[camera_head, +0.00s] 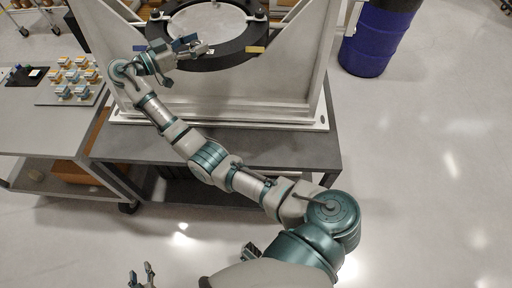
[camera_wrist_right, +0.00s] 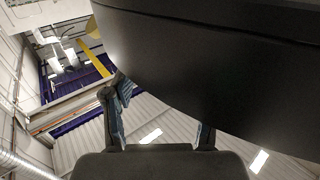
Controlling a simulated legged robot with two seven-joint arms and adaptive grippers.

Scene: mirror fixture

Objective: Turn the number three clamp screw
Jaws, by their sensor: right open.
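The black mirror ring (camera_head: 237,49) sits in a pale fixture (camera_head: 265,90). Small clamp knobs show on its upper left (camera_head: 156,14) and upper right (camera_head: 259,15); I cannot read which is number three. My right gripper (camera_head: 192,46) is at the ring's lower left edge. In the right wrist view its fingers (camera_wrist_right: 160,135) are apart, with the dark ring (camera_wrist_right: 210,60) close above them and nothing seen between them. I cannot tell whether it touches the ring. My left gripper (camera_head: 141,273) is at the bottom left, fingers apart, empty, far from the fixture.
The fixture stands on a grey table (camera_head: 250,148). A grey cart (camera_head: 35,125) at left carries a tray (camera_head: 72,97) of several small blocks. A blue drum (camera_head: 376,40) stands at the upper right. The floor at right is clear. Yellow (camera_head: 256,50) and blue (camera_head: 139,48) tags mark the ring area.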

